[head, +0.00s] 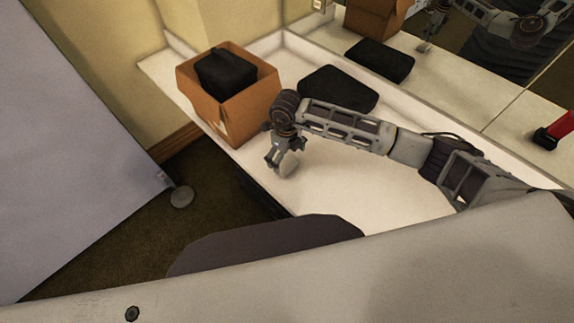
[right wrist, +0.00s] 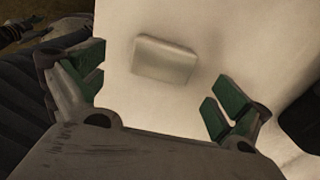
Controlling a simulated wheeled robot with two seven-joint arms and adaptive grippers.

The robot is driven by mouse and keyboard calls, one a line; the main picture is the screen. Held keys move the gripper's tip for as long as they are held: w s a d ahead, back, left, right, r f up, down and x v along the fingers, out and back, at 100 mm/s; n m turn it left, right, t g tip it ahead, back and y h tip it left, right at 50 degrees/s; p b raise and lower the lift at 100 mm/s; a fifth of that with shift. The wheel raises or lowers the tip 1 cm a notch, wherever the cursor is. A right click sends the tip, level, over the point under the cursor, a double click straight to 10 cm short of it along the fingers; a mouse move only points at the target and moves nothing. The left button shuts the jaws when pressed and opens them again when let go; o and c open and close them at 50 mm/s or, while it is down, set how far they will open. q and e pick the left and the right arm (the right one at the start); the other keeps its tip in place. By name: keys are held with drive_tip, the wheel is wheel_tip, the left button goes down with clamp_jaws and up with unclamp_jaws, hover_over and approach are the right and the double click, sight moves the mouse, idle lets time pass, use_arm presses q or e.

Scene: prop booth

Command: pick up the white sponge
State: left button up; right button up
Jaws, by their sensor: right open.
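The white sponge (right wrist: 165,60) lies flat on the white counter, a pale block with rounded corners. It shows small and pale in the head view (head: 289,164), partly beside my gripper's fingers. My right gripper (right wrist: 153,95) is open with its green-padded fingers spread wide, and nothing is between them. In the right wrist view the sponge is just beyond the fingertips, between their lines. In the head view my right gripper (head: 283,156) points down over the counter's front part, close to the sponge; the exact gap is unclear. My left gripper does not show.
A cardboard box (head: 238,112) holding a black item (head: 226,73) stands on the counter (head: 350,186), left of my gripper. A black case (head: 340,88) lies behind. A mirror at the back reflects the scene. A dark rounded seat (head: 262,246) stands below the counter's front edge.

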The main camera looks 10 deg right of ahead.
sight(287, 163)
drive_tip(key=shift+w+d+f+p, duration=0.15)
drive_tip(key=shift+f+p, duration=0.45)
drive_tip(key=shift+f, duration=2)
drive_tip(key=c, duration=1)
drive_tip(key=shift+r, duration=0.15)
drive_tip(key=shift+r+b, duration=0.7)
drive_tip(key=shift+r, duration=4.2)
drive_tip(key=o, duration=0.3)
drive_tip(key=shift+c, duration=1.4)
